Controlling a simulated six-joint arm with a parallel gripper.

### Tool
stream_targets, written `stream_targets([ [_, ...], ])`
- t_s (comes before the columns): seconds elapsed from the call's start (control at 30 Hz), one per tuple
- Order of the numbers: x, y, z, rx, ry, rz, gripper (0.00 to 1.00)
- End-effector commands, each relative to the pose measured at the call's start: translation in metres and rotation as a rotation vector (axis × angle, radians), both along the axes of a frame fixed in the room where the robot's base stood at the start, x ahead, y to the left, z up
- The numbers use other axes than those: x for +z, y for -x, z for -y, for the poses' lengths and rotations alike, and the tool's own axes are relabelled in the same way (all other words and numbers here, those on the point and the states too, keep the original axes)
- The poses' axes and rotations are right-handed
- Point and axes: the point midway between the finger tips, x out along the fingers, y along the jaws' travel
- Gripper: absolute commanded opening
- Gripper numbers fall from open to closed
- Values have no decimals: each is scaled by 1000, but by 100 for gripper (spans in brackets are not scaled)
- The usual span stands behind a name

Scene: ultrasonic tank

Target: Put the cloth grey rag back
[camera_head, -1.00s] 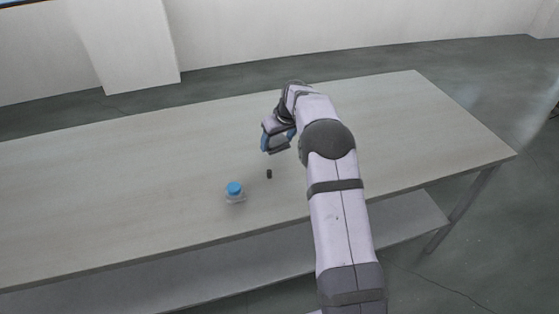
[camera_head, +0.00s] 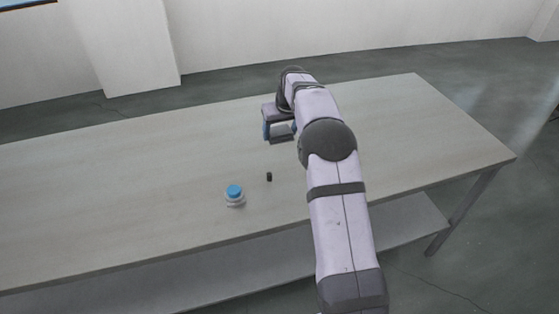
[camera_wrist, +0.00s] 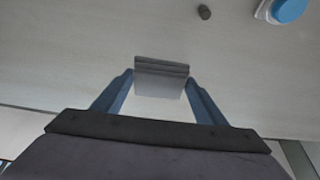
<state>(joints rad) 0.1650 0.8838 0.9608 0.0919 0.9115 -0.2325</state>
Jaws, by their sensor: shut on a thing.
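The grey cloth rag (camera_wrist: 161,68) is a flat folded piece between the blue fingertips in the wrist view. It also shows in the head view (camera_head: 281,139), dark grey below my gripper. My gripper (camera_head: 280,132) is shut on the rag near the table's far side. In the wrist view, my gripper (camera_wrist: 161,82) has one blue finger on each side of the rag. Whether the rag touches the table is hard to tell.
A small dark cylinder (camera_head: 269,177) stands on the table (camera_head: 120,190), nearer the front than my gripper. A blue-capped clear container (camera_head: 235,194) stands to its left. The table's left and right parts are clear.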

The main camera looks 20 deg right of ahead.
Motion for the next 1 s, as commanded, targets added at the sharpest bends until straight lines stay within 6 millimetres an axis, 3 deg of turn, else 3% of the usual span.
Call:
stream_targets([
  [0.27, -3, 1, -1, -28, -1, -1, 45],
  [0.7, -59, 1, -1, -27, -1, -2, 45],
  [1.0, -68, 1, -1, -27, -1, -1, 45],
])
